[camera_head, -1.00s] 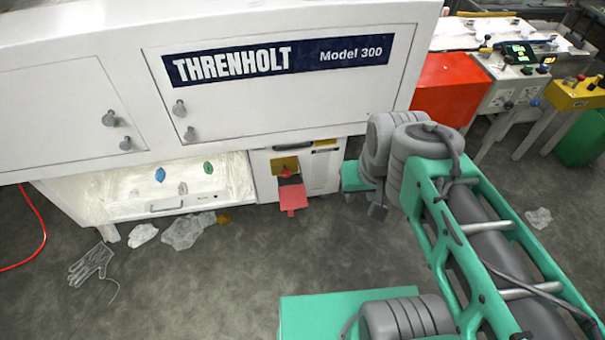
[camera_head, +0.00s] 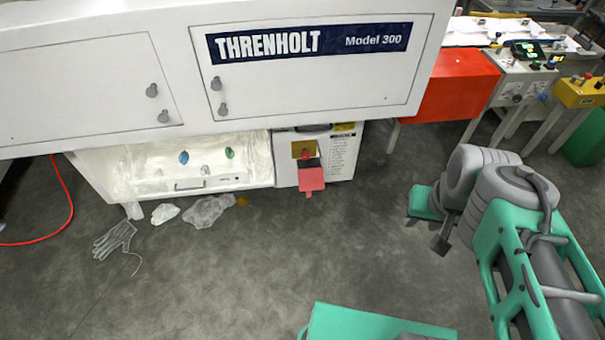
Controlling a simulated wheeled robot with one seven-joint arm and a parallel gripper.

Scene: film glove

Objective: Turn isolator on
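The isolator is a small red switch (camera_head: 305,153) on a yellow plate (camera_head: 297,147), low on the front of the white Threnholt machine. A red flap (camera_head: 311,179) hangs just below it, over a dark part. Which way the switch points is too small to tell. My gripper (camera_head: 441,242) is at the right, a dark grey end below the grey wrist, well apart from the isolator and touching nothing. Its fingers cannot be made out, so its opening does not show.
The white machine cabinet (camera_head: 300,85) overhangs the isolator. An open bay (camera_head: 150,165) lies to its left. Film scraps (camera_head: 208,211) and a glove (camera_head: 115,238) lie on the floor. A red box (camera_head: 455,85) stands right of the machine. The floor before the isolator is clear.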

